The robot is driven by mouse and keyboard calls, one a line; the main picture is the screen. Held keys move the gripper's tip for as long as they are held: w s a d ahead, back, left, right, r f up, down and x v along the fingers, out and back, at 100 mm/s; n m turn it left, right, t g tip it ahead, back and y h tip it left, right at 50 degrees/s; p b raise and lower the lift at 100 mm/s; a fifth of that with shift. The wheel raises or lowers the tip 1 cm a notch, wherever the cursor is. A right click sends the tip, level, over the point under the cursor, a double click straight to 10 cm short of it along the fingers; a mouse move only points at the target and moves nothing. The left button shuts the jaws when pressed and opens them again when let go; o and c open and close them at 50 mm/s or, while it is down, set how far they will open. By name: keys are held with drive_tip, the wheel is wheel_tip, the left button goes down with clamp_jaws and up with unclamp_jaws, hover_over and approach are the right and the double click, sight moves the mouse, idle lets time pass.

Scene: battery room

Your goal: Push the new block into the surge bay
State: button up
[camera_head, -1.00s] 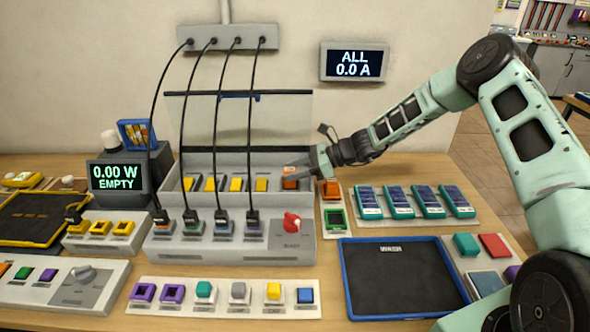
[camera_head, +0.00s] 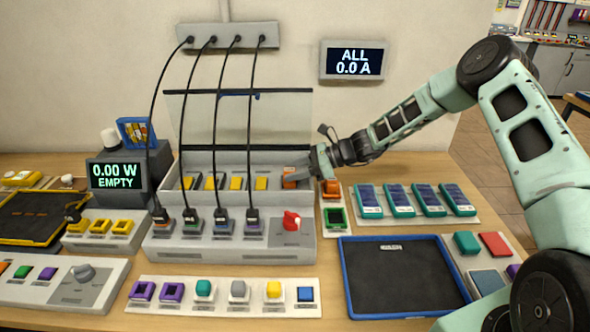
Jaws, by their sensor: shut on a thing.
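My gripper (camera_head: 294,174) reaches from the right into the right end of the grey bay unit (camera_head: 165,180). It is shut on an orange block (camera_head: 289,182) at the rightmost place of the row. The block's lower part is hidden, so I cannot tell how deep it sits. Several yellow blocks (camera_head: 236,183) stand in the row to its left. A second orange block (camera_head: 331,186) is on a small stand just right of the unit, partly under my gripper's wrist. I cannot read labels that name the surge bay.
A clear raised cover (camera_head: 285,120) stands behind the row. Several black cables (camera_head: 250,110) hang to plugs on the unit's front, beside a red knob (camera_head: 291,221). An empty blue-rimmed tray (camera_head: 343,285) lies at front right. Teal-and-blue modules (camera_head: 399,201) stand right of the unit.

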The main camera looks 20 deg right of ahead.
drive_tip(key=shift+f, duration=0.3)
drive_tip(key=o, duration=0.7)
drive_tip(key=shift+p+v, duration=2.05)
drive_tip(key=shift+v, duration=3.5)
drive_tip(key=s+a+r+n+g+h+b, duration=0.1)
drive_tip(key=s+a+r+n+g+h, duration=0.25)
drive_tip(key=s+a+n, duration=0.45)
drive_tip(key=s+a+r+n+g+h+b, duration=0.1)
drive_tip(key=s+a+r+n+g+h, duration=0.2)
drive_tip(key=s+a+n, duration=0.5)
drive_tip(key=s+r+n+h, duration=0.1)
drive_tip(key=s+n+h, duration=0.1)
drive_tip(key=s+n, duration=0.2)
drive_tip(key=s+a+r+n+t+h+b, duration=0.1)
drive_tip(key=s+n, duration=0.4)
drive_tip(key=s, duration=0.6)
drive_tip(key=s+r+n+t+h+b, duration=0.1)
drive_tip(key=s+r+n+h, duration=0.1)
drive_tip(key=s, duration=0.6)
drive_tip(key=shift+a+r+n+h, duration=0.2)
drive_tip(key=shift+r+n+h, duration=0.25)
drive_tip(key=shift+n, duration=0.75)
